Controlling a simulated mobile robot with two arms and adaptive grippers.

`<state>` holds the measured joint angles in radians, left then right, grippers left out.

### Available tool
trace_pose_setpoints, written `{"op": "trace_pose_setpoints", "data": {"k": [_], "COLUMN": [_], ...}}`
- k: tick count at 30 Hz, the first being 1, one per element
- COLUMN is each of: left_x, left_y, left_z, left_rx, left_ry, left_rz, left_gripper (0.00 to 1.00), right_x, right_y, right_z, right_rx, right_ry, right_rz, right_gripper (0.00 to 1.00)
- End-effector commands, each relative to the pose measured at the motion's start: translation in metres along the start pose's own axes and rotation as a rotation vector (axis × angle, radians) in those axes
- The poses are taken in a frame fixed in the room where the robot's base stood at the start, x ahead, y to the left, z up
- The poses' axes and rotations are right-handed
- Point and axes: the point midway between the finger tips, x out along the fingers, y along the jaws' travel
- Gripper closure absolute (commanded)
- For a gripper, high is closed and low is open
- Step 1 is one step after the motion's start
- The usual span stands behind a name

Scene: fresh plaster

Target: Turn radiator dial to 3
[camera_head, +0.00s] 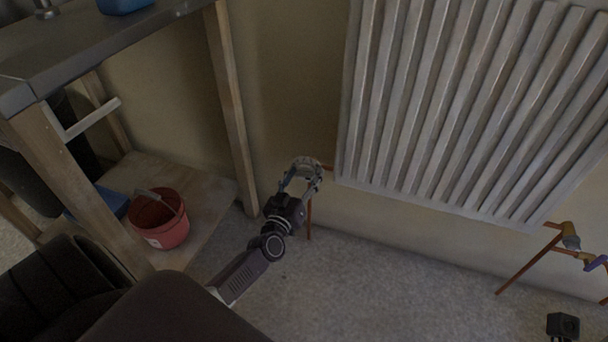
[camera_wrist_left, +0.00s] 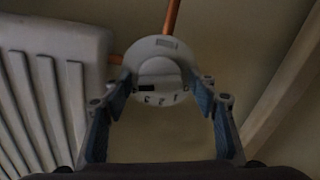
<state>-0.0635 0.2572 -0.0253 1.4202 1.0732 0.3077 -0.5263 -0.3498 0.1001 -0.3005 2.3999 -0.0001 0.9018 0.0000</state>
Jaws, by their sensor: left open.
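The radiator dial (camera_wrist_left: 158,72) is a round pale knob with numerals on its rim; 1, 2 and 3 show upside down in the left wrist view. In the head view the dial (camera_head: 307,164) sits at the lower left of the white radiator (camera_head: 450,100). My left gripper (camera_wrist_left: 162,98) is open, with one blue-padded finger on each side of the dial. It also shows in the head view (camera_head: 302,180), reaching up to the dial. I cannot tell whether the fingers touch it. My right gripper is not recognisable in view.
Copper pipes (camera_head: 310,218) run by the dial, and a brass valve (camera_head: 570,237) stands at the radiator's lower right. A workbench (camera_head: 235,95) with a red bucket (camera_head: 172,232) beneath is on the left. The carpet (camera_head: 360,290) below is clear.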

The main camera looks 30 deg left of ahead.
Motion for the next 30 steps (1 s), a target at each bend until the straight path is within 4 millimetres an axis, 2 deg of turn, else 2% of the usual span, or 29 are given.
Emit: {"op": "trace_pose_setpoints", "data": {"k": [2,13,23,30], "left_x": [-0.0001,-0.0003,-0.0004,-0.0004], "left_y": [-0.0001,-0.0001,-0.0002,-0.0006], "left_z": [-0.0001,0.0000,0.0000,0.0000], "left_rx": [0.000,0.000,-0.046,-0.191], "left_ry": [0.000,0.000,0.000,0.000], "left_rz": [0.000,0.000,0.000,0.000], "left_gripper": [0.46,0.86,0.87,0.87], "right_x": [0.0001,0.0000,0.0006,0.0018], "right_y": [0.0000,-0.0001,-0.0001,0.0001], "right_z": [0.0001,0.0004,0.0004,0.0045], "right_rx": [0.000,0.000,0.000,0.000], "right_ry": [0.000,-0.002,-0.002,-0.019], "right_rz": [0.000,0.000,0.000,0.000], "right_gripper": [0.77,0.77,0.77,0.77]}}
